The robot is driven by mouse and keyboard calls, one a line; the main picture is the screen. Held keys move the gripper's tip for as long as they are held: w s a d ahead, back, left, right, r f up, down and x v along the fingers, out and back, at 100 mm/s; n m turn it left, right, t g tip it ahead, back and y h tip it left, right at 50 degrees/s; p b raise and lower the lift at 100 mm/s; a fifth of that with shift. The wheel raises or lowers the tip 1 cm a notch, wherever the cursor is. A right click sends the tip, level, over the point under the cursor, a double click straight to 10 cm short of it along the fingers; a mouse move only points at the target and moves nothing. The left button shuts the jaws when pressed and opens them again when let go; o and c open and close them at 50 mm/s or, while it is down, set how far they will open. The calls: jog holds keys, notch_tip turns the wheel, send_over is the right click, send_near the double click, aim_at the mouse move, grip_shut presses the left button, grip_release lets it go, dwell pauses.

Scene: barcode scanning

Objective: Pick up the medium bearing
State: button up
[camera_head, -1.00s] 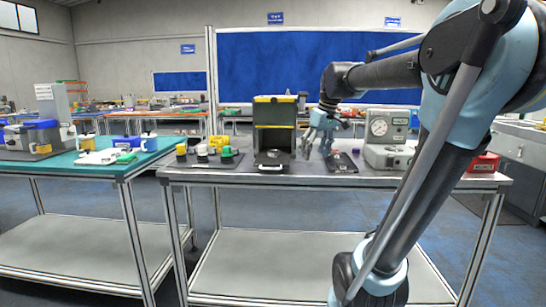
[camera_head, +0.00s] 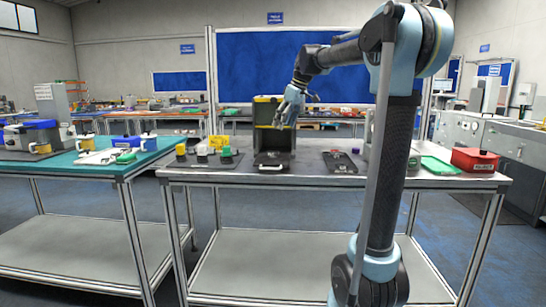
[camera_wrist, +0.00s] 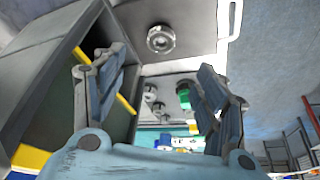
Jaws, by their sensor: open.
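A metal ring-shaped bearing (camera_wrist: 160,40) lies on a grey plate with a white handle in the wrist view. More round metal parts (camera_wrist: 157,108) stand beyond it, beside a green part (camera_wrist: 183,95). I cannot tell from size which is the medium bearing. My gripper (camera_wrist: 155,78) is open, its two fingers wide apart with nothing between them. In the head view my gripper (camera_head: 290,108) hangs above the work table (camera_head: 320,180), in front of the black box with yellow edges (camera_head: 265,112), above its handled plate (camera_head: 272,160).
A dark mat (camera_head: 215,165) with yellow, white and green parts lies left of the box. A dark plate (camera_head: 340,162) with a small red thing lies to the right. A red bin (camera_head: 475,160) and green tray (camera_head: 438,166) are at the right end.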

aim_at(273, 153)
jog(key=x, duration=1.3)
jog(key=shift+s+d, duration=0.1)
jog(key=shift+c, duration=0.2)
jog(key=c, duration=1.2)
